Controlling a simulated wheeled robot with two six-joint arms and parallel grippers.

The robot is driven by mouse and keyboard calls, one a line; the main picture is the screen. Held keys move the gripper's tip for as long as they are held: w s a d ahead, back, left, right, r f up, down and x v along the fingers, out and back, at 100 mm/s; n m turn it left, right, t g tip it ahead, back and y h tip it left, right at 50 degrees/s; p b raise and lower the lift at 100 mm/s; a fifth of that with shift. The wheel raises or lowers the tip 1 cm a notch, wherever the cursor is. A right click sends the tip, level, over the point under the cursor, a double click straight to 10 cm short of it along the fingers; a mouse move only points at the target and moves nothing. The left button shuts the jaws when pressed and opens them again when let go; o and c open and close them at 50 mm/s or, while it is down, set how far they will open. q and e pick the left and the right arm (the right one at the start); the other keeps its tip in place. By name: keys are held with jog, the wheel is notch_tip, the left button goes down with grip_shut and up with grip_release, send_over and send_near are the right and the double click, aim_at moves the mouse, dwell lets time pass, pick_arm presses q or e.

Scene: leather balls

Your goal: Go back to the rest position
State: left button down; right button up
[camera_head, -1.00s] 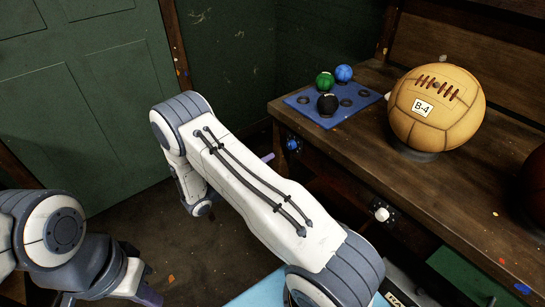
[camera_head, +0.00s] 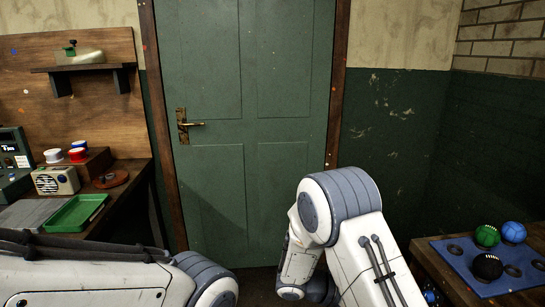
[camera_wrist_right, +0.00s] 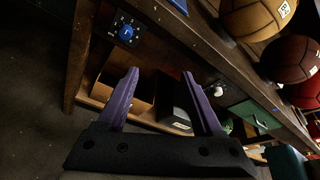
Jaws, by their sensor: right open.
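My right gripper (camera_wrist_right: 160,73) shows in the right wrist view with its two purple fingers spread apart. Nothing is between them. Beyond the fingers are the front edge and lower shelf of a wooden bench (camera_wrist_right: 218,58). In the head view my right arm is bent in the lower middle, with its gripper out of sight. My left arm lies across the lower left of the head view, and its gripper is out of frame.
A green door (camera_head: 245,130) stands ahead. At right, a blue tray (camera_head: 455,262) holds green, blue and black balls. At left, a workbench carries a green tray (camera_head: 75,213) and a radio (camera_head: 56,180). Leather balls (camera_wrist_right: 258,18) sit on the bench above the right gripper.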

jog(key=s+a+r+m+y+p, duration=0.4)
jog(key=s+a+r+m+y, duration=0.3)
jog(key=s+a, duration=0.3)
jog(key=s+a+r+m+t+y+p, duration=0.1)
jog(key=s+a+r+m+y+p, duration=0.2)
jog(key=s+a+r+m+y, duration=0.5)
jog(key=s+a+r+m, duration=0.1)
jog(key=s+a+r, duration=0.1)
jog(key=a, duration=0.2)
jog(key=shift+s+r+p, duration=0.2)
jog(key=shift+s+p, duration=0.15)
jog(key=shift+s, duration=0.05)
